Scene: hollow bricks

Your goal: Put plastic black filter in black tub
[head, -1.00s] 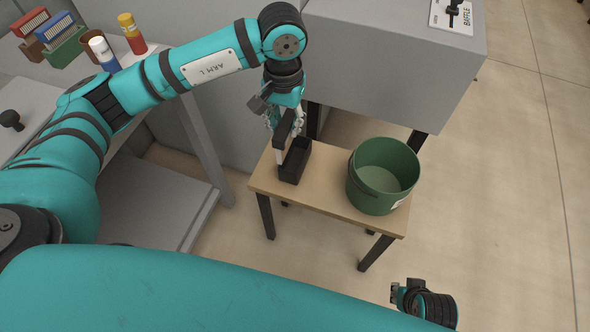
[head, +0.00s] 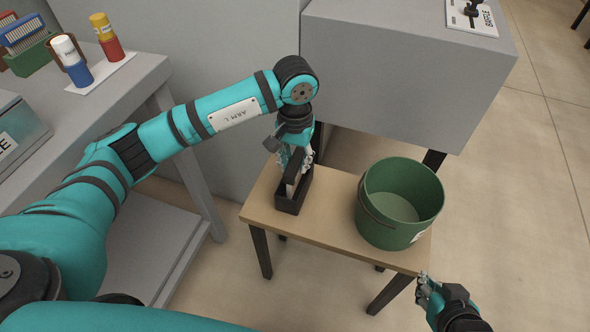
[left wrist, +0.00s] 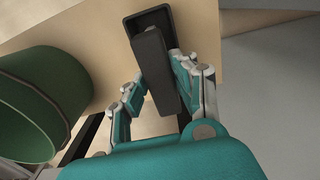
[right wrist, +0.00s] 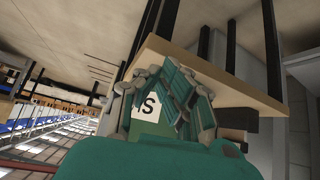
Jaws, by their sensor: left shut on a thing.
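My left gripper (head: 297,160) is shut on the black plastic filter (left wrist: 153,72), a long dark block that shows between its fingers in the left wrist view. The black tub (head: 289,206) is a small open rectangular box on the wooden table. The filter is upright and tilted over the tub, its lower end at or inside the opening. The tub also shows in the left wrist view (left wrist: 163,17), partly hidden behind the filter. My right gripper (head: 428,289) is empty near the table's front right corner, its fingers apart in the right wrist view (right wrist: 160,95).
A large green bucket (head: 375,223) stands right of the tub on the small table (head: 325,218). A grey box-like unit (head: 395,85) rises behind it. A grey bench (head: 130,85) with bottles and racks is at the left. Floor is clear at the right.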

